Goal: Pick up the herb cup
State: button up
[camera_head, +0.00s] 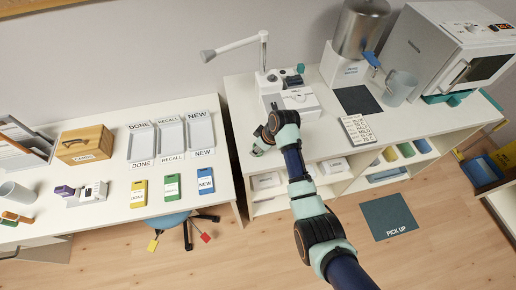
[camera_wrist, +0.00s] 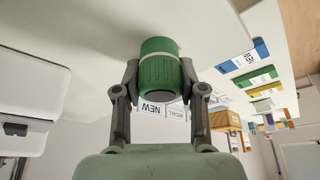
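A green ribbed cup (camera_wrist: 158,75) with a pale band around one end is in the middle of the wrist view. I take it to be the herb cup; no label on it can be read. My gripper (camera_wrist: 159,78) has one finger on each side of it, and both fingertips appear to touch its sides. In the head view my gripper (camera_head: 258,144) is at the left end of the white counter (camera_head: 238,101). The cup is too small and covered to make out clearly there. Whether it rests on the counter or is lifted, I cannot tell.
A white machine (camera_head: 290,95) stands just right of my gripper on the counter. A kettle-like jug (camera_head: 398,88) and an oven (camera_head: 455,55) are farther right. Left, across a gap, a desk (camera_head: 105,185) holds trays, coloured cards and a wooden box (camera_head: 84,145).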

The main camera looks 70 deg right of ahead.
jog(key=c, duration=0.5)
jog(key=shift+o, duration=0.2)
notch_tip(320, 180, up, 20)
jog(key=p, duration=0.3)
jog(key=shift+p, duration=0.35)
